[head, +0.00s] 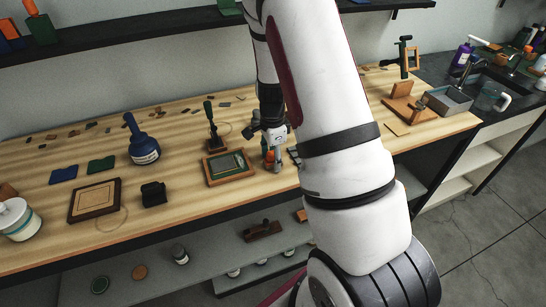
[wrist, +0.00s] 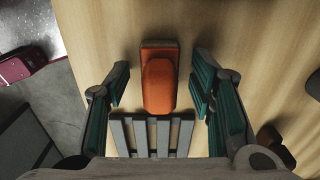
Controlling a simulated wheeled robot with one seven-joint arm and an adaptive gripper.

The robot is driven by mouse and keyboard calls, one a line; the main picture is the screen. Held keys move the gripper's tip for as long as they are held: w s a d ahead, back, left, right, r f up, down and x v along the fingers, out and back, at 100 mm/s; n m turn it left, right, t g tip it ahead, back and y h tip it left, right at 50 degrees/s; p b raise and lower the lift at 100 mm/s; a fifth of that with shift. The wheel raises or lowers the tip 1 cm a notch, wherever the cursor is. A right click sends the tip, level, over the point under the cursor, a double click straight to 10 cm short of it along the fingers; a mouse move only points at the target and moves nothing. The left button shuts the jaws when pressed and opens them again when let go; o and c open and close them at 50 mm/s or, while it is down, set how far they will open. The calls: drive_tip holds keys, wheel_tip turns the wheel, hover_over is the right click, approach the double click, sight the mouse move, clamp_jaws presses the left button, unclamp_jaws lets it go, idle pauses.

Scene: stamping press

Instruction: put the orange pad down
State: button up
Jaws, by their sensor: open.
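The orange pad (wrist: 159,85) sits in the wrist view between the two fingers of my gripper (wrist: 160,80), with a gap on each side. It is a rounded orange block with a darker, brownish flat end at its far side. In the head view the orange pad (head: 270,158) shows as a small patch under my gripper (head: 270,143), near the front of the wooden bench (head: 215,195). It appears to rest on the bench top. My gripper is open around it, with teal finger pads facing inward.
A green framed tray (head: 229,167) and an upright dark-handled stamp (head: 213,130) stand to the left. The bench's front edge is close.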

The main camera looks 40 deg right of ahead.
sight(272, 152)
wheel_tip(272, 152, up, 11)
drive_tip(key=shift+r+b, duration=0.1)
drive_tip(key=shift+b, duration=0.45)
drive_tip(key=s+a+r+n+t+y, duration=0.1)
drive_tip(key=s+a+r+n+t, duration=0.35)
drive_tip(key=a+r+n, duration=0.8)
drive_tip(key=s+a+r+n, duration=0.2)
drive_tip(key=s+r+n, duration=0.2)
drive_tip(key=s, duration=0.3)
drive_tip(key=s+a+r+n, duration=0.3)
drive_tip(key=s+r+n, duration=0.1)
drive_tip(key=s, duration=0.3)
drive_tip(key=shift+s+a+n+t+h, duration=0.15)
drive_tip(key=shift+a+n+t+h, duration=0.05)
drive_tip(key=shift+n+t+h, duration=0.2)
drive_tip(key=shift+o, duration=0.5)
